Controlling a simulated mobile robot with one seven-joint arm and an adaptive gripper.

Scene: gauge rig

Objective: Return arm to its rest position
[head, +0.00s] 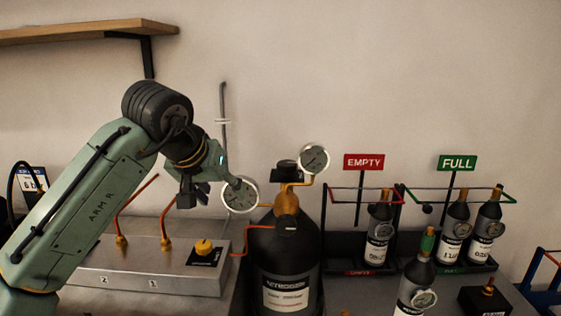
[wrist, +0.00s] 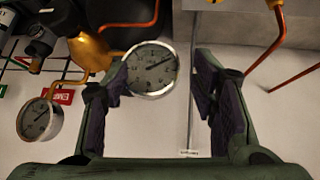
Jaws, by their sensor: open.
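My arm (head: 95,185) reaches up from the lower left in the head view and bends down at the wrist. My gripper (head: 190,195) hangs above the metal box, just left of a round pressure gauge (head: 240,195). In the wrist view my gripper (wrist: 167,110) shows its two dark-padded fingers spread apart with nothing held between them. The same gauge (wrist: 151,68) appears beside the left finger there; whether they touch is unclear. A second gauge (head: 313,159) sits higher on the black nitrogen cylinder (head: 285,260).
A metal box (head: 150,280) with orange pipes and a yellow knob (head: 204,247) lies below my gripper. Bottles stand in racks under the EMPTY sign (head: 364,162) and FULL sign (head: 457,163). Another bottle (head: 415,285) stands in front. A wooden shelf (head: 85,30) juts out at upper left.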

